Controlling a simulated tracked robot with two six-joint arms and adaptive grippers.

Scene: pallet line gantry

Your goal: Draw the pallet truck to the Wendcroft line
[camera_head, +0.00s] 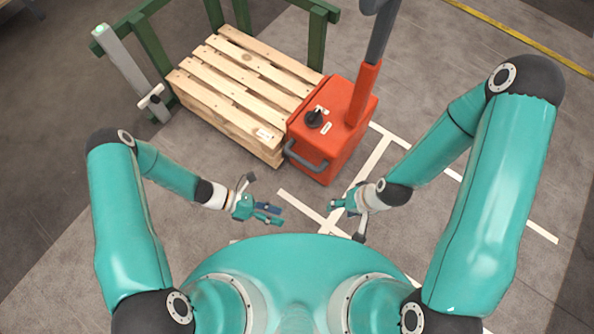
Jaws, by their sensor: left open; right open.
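The pallet truck shows as a red-orange body (330,118) with a grey handle bar (305,160) on its near face, a black knob on top and an upright mast at its right. A wooden pallet (240,85) sits directly behind and to the left of the body. My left gripper (268,213) is open and empty above the floor, in front and to the left of the truck. My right gripper (345,208) is open and empty, in front of the truck and a little right of it. Both are apart from the handle bar. Any forks are hidden.
White lines (375,155) mark the floor near and right of the truck; I cannot tell which is the Wendcroft line. A green frame (152,48) stands around the pallet's far side, with a grey post (122,62) at left. The floor between my arms and the truck is clear.

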